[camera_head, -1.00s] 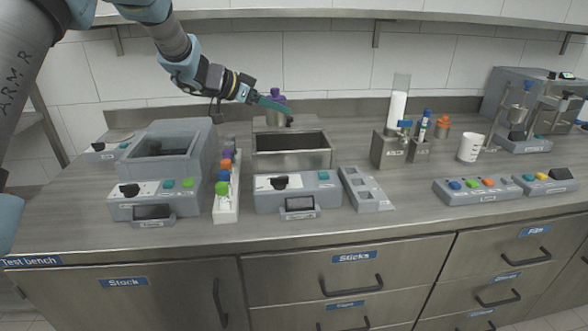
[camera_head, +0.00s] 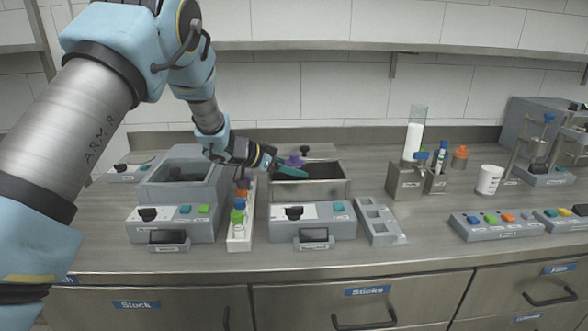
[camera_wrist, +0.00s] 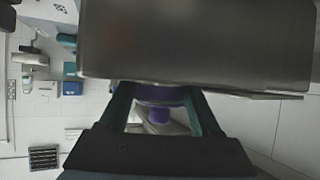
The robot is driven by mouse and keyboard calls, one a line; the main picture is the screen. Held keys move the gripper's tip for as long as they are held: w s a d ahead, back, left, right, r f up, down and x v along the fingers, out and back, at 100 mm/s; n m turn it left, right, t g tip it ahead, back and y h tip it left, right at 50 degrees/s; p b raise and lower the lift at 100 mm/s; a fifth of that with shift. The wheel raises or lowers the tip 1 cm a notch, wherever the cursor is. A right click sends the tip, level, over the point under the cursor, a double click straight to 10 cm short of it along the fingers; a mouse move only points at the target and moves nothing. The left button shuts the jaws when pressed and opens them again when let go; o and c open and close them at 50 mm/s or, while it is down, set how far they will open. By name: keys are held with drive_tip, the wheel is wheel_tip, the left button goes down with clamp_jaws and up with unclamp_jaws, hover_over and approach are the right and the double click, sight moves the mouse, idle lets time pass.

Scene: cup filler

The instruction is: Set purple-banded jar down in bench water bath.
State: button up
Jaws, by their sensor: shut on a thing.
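The purple-banded jar (camera_head: 293,160) shows only its purple upper part, at the left rear of the metal-walled basin that I take for the bench water bath (camera_head: 311,192). My gripper (camera_head: 290,171) is shut on the jar, with a teal finger across its front. The jar's lower body is hidden, so I cannot tell if it touches the bath floor. In the wrist view the jar's purple part (camera_wrist: 158,98) lies between the teal fingers of my gripper (camera_wrist: 160,100).
A grey block bath (camera_head: 181,196) stands to the left. A white rack (camera_head: 241,234) with colored-capped items stands between the two baths. A grey slotted holder (camera_head: 380,220) is to the right. A black-knobbed piece (camera_head: 305,150) is behind the basin.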

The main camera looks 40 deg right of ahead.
drive_tip(key=shift+f, duration=0.15)
drive_tip(key=shift+f, duration=0.35)
drive_tip(key=shift+f, duration=0.1)
drive_tip(key=o, duration=1.2)
drive_tip(key=shift+r, duration=0.2)
drive_tip(key=v, duration=0.4)
drive_tip(key=b+v, duration=0.1)
drive_tip(key=v, duration=0.3)
drive_tip(key=b+v, duration=0.1)
drive_tip(key=v, duration=0.3)
drive_tip(key=shift+r, duration=0.35)
drive_tip(key=shift+a, duration=0.1)
